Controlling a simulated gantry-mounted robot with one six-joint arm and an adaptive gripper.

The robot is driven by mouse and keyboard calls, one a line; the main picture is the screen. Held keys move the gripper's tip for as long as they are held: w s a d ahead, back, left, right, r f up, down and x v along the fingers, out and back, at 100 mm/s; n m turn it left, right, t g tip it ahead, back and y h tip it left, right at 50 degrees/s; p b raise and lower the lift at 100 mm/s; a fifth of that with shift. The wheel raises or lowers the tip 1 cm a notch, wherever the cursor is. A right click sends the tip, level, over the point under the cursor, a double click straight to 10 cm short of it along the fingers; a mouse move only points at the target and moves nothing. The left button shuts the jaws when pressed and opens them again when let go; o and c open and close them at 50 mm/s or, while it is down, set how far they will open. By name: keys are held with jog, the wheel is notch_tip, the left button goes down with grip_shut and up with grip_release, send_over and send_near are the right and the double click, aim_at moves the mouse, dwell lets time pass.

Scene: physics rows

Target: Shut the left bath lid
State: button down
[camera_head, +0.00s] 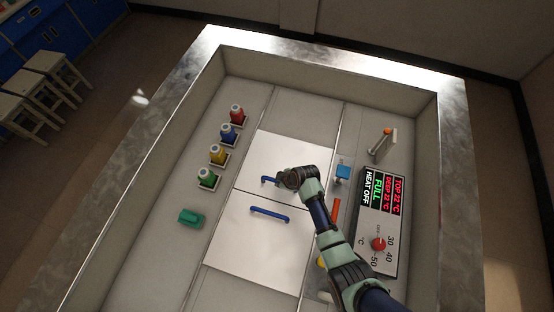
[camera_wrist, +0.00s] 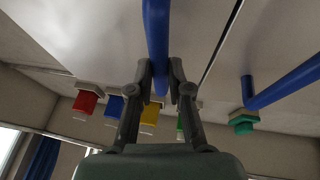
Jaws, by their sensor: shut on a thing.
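Two white bath lids lie side by side in the bench: the upper lid (camera_head: 295,150) and the lower lid (camera_head: 250,248) in the head view. Both look flat there. Each has a blue bar handle; the lower lid's handle (camera_head: 270,215) is free. My gripper (camera_head: 281,181) is at the upper lid's handle (camera_head: 266,179), covering part of it. In the wrist view my gripper's fingers (camera_wrist: 160,78) are shut on that blue handle (camera_wrist: 156,30). The other blue handle (camera_wrist: 285,85) is apart, to the right. I cannot tell which lid counts as left.
Red (camera_head: 237,114), blue (camera_head: 228,133), yellow (camera_head: 217,154) and green (camera_head: 207,178) bottles stand left of the lids. A green block (camera_head: 190,217) lies below them. A control panel (camera_head: 378,225) with a red dial (camera_head: 378,244) is right of my arm. A raised rim (camera_head: 330,62) surrounds the bench.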

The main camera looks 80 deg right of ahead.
jog(key=c, duration=1.1)
grip_release()
jog(key=shift+a, duration=0.25)
jog(key=v, duration=1.2)
jog(key=shift+d, duration=0.1)
